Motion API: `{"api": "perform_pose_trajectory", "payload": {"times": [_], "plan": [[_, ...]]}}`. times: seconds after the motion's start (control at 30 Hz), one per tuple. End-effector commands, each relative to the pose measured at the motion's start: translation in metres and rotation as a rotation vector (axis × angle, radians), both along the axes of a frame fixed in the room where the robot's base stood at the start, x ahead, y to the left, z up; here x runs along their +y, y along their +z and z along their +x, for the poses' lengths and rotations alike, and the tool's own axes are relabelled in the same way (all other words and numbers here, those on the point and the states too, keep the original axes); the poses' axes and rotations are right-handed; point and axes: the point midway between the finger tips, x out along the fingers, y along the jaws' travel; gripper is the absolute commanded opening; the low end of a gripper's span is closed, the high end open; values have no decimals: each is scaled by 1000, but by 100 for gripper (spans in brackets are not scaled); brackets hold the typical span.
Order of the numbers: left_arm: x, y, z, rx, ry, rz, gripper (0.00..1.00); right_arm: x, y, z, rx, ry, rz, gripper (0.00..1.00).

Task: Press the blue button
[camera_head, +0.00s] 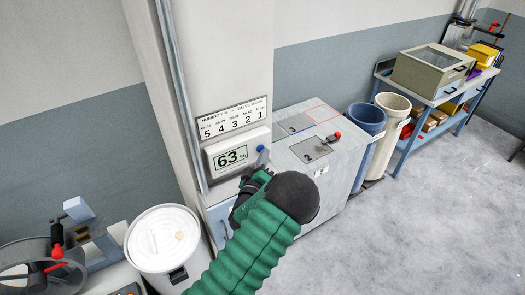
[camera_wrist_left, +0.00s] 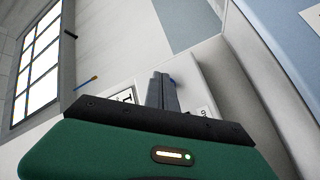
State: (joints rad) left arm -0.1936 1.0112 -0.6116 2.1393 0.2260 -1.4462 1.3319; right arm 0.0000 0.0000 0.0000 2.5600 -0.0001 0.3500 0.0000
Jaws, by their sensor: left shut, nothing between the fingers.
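The blue button (camera_head: 260,148) is a small round knob on the right side of a white humidity display box (camera_head: 226,156) reading 63 %, mounted on a pillar. My left gripper (camera_head: 263,158) is shut and empty, its tips just below and beside the button; I cannot tell whether they touch. In the left wrist view, the shut fingers (camera_wrist_left: 162,92) point at the white box, and a bit of the blue button (camera_wrist_left: 172,81) shows at their right, mostly hidden behind them. My right gripper is not in view.
A number plate (camera_head: 232,119) hangs above the display. A grey cabinet (camera_head: 318,150) with a red-knobbed lever stands right of the pillar. A white lidded bin (camera_head: 165,240) stands at lower left. Blue and cream bins (camera_head: 390,112) stand farther right, with open floor before them.

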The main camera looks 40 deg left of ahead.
Motion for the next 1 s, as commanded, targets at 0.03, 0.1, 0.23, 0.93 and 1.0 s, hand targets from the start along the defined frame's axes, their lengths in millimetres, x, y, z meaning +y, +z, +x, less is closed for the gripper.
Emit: {"api": "perform_pose_trajectory", "payload": {"times": [0.03,0.1,0.23,0.93,1.0], "plan": [[0,0,0,-1,1,0,0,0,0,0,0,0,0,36],[0,0,0,-1,1,0,0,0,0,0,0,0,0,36],[-1,1,0,-1,1,0,0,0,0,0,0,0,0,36],[-21,0,-9,0,0,-1,0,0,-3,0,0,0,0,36],[-27,0,-11,-3,-1,-1,0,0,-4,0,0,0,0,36]]}}
